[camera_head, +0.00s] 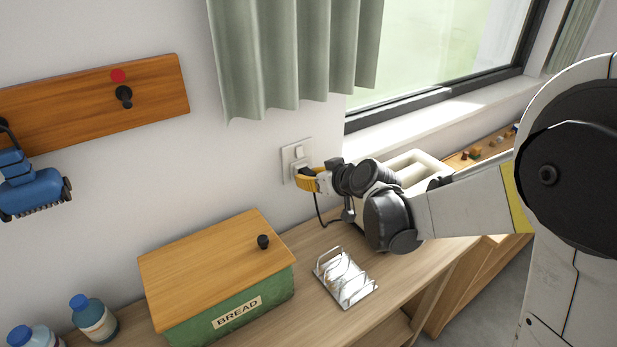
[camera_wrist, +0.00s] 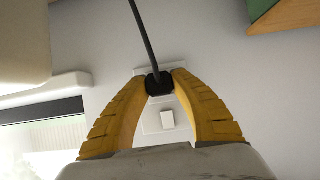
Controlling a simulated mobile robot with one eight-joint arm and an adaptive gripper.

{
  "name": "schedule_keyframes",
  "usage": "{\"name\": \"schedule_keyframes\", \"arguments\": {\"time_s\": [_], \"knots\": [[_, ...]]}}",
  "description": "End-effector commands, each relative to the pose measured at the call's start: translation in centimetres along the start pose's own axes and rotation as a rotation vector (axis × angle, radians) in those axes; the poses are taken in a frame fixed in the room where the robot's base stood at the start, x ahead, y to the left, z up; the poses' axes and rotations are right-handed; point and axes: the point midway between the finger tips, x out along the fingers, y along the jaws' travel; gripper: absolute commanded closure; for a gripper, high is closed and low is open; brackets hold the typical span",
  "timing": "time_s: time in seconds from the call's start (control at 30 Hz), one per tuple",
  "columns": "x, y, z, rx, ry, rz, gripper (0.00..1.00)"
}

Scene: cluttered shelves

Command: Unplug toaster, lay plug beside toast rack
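My gripper (camera_head: 300,178) is at the wall socket (camera_head: 297,155), with its yellow fingers close to the plate. In the wrist view, its fingertips (camera_wrist: 160,78) meet both sides of the black plug (camera_wrist: 160,86), which is in front of the socket plate (camera_wrist: 168,120). I cannot tell whether the plug is fully seated. A black cord (camera_wrist: 142,30) runs from it; the cord (camera_head: 318,212) hangs towards the counter in the head view. The cream toaster (camera_head: 425,165) is partly hidden behind my arm. The silver toast rack (camera_head: 345,278) stands on the counter below my wrist.
A green bread bin (camera_head: 230,306) with a wooden lid stands left of the rack. Bottles (camera_head: 94,318) stand at the far left. A blue brush (camera_head: 32,190) hangs from a wooden wall board (camera_head: 90,100). Bare counter (camera_head: 303,312) shows between bin and rack. A curtain (camera_head: 290,50) hangs above.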

Motion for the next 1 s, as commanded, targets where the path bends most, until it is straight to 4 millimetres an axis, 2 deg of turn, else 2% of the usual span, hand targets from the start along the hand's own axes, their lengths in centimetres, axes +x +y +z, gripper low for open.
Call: {"name": "schedule_keyframes", "arguments": {"time_s": [0.57,1.0], "knots": [[-0.4,0.0,0.2,0.0,0.0,0.0,1.0],[-2.4,0.0,1.4,0.001,0.0,0.001,1.0]]}}
